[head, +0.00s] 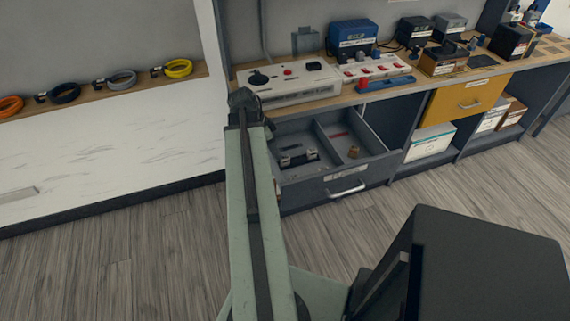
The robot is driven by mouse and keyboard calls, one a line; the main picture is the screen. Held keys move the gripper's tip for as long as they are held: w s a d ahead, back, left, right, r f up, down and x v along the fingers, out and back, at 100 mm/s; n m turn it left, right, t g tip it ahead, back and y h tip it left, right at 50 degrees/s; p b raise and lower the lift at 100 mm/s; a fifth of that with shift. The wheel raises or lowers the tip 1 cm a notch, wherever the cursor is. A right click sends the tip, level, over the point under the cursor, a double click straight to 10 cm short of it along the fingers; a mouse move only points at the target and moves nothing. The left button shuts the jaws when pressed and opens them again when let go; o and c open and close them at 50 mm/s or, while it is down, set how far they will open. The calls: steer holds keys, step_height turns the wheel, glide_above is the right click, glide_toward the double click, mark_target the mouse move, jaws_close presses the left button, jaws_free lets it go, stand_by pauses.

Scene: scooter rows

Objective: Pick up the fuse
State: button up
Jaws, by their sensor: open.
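An open grey drawer (293,196) with a divider stands out from under the workbench. In its right compartment lies a small tan or brass-coloured piece (353,152), which may be the fuse; it is too small to be sure. In its left compartment lies a dark, light-tipped part (298,156), which I cannot name for certain. My arm reaches up past the drawer's left side. My gripper (244,100), at its dark end, is open near the bench's front left corner, apart from both pieces. Its fingers are hard to make out, and I see nothing held.
A white control panel (287,86) and a blue unit (353,36) stand on the bench (330,103). A yellow drawer front (465,103) is to the right. Several coiled cables lie on the left shelf (137,87). The drawer handle (348,188) sticks out. The wood floor (120,240) is clear.

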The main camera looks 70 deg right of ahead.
mark_target(285, 161)
steer(key=shift+b+x, duration=0.45)
steer(key=shift+x, duration=0.6)
steer(key=b+x, duration=0.4)
steer(key=x, duration=0.1)
steer(key=shift+s+d+r, duration=0.15)
steer(key=shift+s+d, duration=0.05)
steer(key=shift+s, duration=0.05)
steer(key=shift+r, duration=0.2)
jaws_close()
